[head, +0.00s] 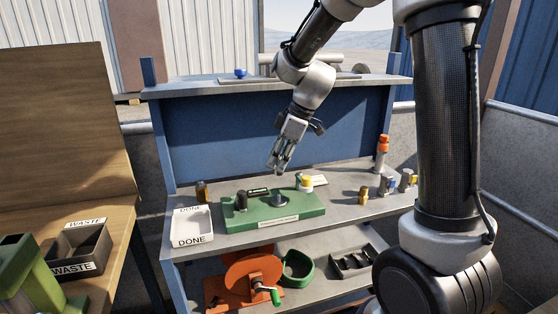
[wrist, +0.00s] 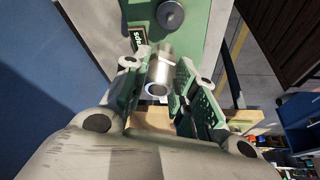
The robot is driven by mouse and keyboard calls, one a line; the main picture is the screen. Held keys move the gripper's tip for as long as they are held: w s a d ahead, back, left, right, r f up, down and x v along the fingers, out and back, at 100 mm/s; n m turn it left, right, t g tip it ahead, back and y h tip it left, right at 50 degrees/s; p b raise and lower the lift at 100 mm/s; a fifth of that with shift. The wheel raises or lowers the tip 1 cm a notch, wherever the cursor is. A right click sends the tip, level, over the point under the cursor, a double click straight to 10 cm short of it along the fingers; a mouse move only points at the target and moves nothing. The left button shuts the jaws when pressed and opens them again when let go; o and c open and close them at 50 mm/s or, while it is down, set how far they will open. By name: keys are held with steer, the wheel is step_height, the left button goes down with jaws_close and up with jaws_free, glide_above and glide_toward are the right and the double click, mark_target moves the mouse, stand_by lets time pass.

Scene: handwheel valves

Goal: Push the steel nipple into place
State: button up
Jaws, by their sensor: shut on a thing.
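My gripper (head: 281,163) points down above the green fixture block (head: 290,217) on the bench. In the wrist view my gripper (wrist: 160,90) is shut on the steel nipple (wrist: 160,66), a short bright metal tube with an open end, held between the green-padded fingers. The green block (wrist: 205,30) lies beyond the nipple there, with a round grey seat (wrist: 171,14) on it. The head view shows this grey seat (head: 281,199) mid-block, below the gripper. The nipple appears apart from the seat.
A dark post (head: 241,201) and a yellow-and-white part (head: 306,183) stand on the block. A white DONE tray (head: 192,240) is at left. Brass and steel fittings (head: 363,196) and an orange-topped bottle (head: 383,148) are at right. An orange handwheel (head: 252,272) is on the lower shelf.

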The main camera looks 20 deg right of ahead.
stand_by(0.3)
steer(key=shift+f, duration=2.95)
steer(key=shift+f, duration=1.65)
steer(key=o, duration=1.1)
steer(key=shift+o, duration=0.2)
steer(key=v, duration=1.2)
